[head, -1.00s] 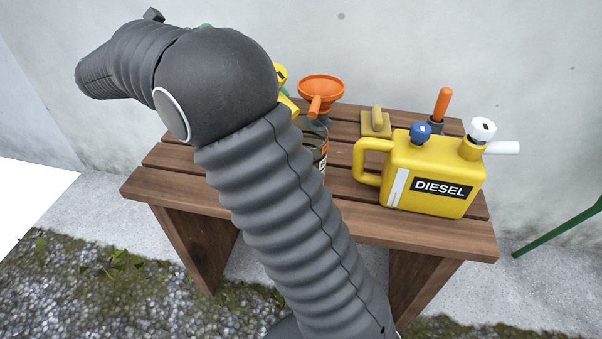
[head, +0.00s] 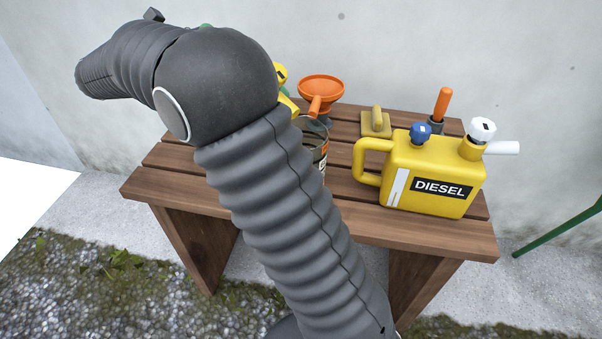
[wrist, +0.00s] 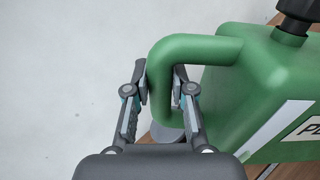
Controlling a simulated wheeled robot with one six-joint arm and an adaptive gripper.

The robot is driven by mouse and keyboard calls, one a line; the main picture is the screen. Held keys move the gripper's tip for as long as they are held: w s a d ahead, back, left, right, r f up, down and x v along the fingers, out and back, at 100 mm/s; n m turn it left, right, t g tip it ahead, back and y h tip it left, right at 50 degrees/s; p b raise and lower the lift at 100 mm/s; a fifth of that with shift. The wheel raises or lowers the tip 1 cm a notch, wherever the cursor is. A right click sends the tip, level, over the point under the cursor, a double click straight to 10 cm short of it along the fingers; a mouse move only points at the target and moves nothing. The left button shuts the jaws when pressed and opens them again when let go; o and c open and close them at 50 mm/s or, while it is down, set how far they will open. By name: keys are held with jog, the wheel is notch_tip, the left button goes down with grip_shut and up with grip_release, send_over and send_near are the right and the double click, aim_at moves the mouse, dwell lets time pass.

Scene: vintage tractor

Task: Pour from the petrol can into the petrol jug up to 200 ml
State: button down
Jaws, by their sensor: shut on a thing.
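The green petrol can (wrist: 250,95) fills the right of the wrist view, with a black cap and a partly cut-off label starting with "P". My gripper (wrist: 160,85) is shut on its handle. In the head view my arm hides most of the can; a yellow cap (head: 281,73) and yellow spout (head: 290,104), apparently the can's, show past my arm, the spout angled down to the right. An open container (head: 319,152) with an orange-and-white marking stands by the spout, partly hidden; I cannot tell whether it is the petrol jug or read any level.
The wooden slatted bench (head: 420,238) carries a yellow DIESEL can (head: 425,172) at right, an orange funnel (head: 321,88), a yellow block-like tool (head: 376,123) and an orange-handled item (head: 442,104). A wall stands behind. A green bar (head: 560,228) is at right.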

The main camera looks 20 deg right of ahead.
jog(key=shift+m, duration=0.9)
jog(key=shift+s+d+r+p, duration=0.1)
jog(key=shift+s+r+p, duration=0.15)
jog(key=shift+r, duration=0.45)
jog(key=shift+s+d+r+p, duration=0.1)
jog(key=shift+s+r, duration=0.1)
jog(key=shift+r, duration=0.5)
jog(key=shift+s+d+r+p, duration=0.1)
jog(key=shift+s+r+p, duration=0.15)
jog(key=shift+r, duration=0.45)
dwell(5.0)
